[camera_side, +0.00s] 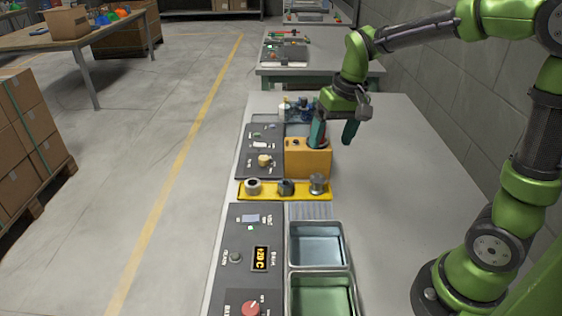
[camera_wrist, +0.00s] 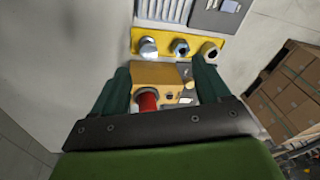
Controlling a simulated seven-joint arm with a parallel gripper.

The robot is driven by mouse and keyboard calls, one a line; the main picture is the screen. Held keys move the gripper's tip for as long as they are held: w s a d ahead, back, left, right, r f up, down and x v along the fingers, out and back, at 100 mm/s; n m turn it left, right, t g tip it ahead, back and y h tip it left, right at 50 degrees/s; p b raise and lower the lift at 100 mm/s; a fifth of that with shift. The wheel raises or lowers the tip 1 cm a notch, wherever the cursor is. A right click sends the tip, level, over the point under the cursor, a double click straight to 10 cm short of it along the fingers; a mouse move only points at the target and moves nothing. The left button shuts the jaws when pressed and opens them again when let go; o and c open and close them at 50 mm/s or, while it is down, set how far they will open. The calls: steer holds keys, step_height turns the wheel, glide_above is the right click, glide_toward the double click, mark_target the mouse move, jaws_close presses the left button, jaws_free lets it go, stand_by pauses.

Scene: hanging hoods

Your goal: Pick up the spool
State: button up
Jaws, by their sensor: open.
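A silvery, flanged piece that looks like the spool (camera_side: 317,184) stands upright at the right end of a yellow tray (camera_side: 243,195). In the wrist view it is the round, shiny top (camera_wrist: 148,47) at the left end of the tray. A dark piece (camera_side: 286,188) stands in the middle, and a pale ring-topped piece (camera_side: 252,187) at the left end. My gripper (camera_side: 334,138) is open, with two dark green fingers pointing down over the orange box behind the tray. In the wrist view the gripper (camera_wrist: 163,75) spans the box, and the tray lies beyond the fingertips.
The orange box (camera_side: 307,163) has a round opening; a red cylinder (camera_wrist: 147,101) shows there between my fingers. Dark control panels (camera_side: 238,240) line the bench's left edge. A blue basin (camera_side: 318,247) and a green basin (camera_side: 322,296) stand in front. The bench's right side is clear.

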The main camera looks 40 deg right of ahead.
steer(key=w+d+f+g, duration=0.1)
steer(key=w+d+f, duration=0.1)
steer(key=w+d, duration=0.15)
steer(key=g, duration=0.1)
glide_above(317, 178)
steer(key=shift+h, duration=0.4)
steer(key=f, duration=1)
steer(key=shift+s+d+f, duration=0.2)
steer(key=shift+d, duration=0.2)
steer(key=shift+w+a+f, duration=0.1)
steer(key=shift+a+f, duration=0.05)
steer(key=shift+f, duration=1.3)
steer(key=shift+w+a+f, duration=0.1)
steer(key=shift+a+f, duration=0.05)
steer(key=shift+f, duration=1.3)
steer(key=shift+c, duration=0.4)
steer(key=c, duration=1.1)
steer(key=shift+r, duration=0.15)
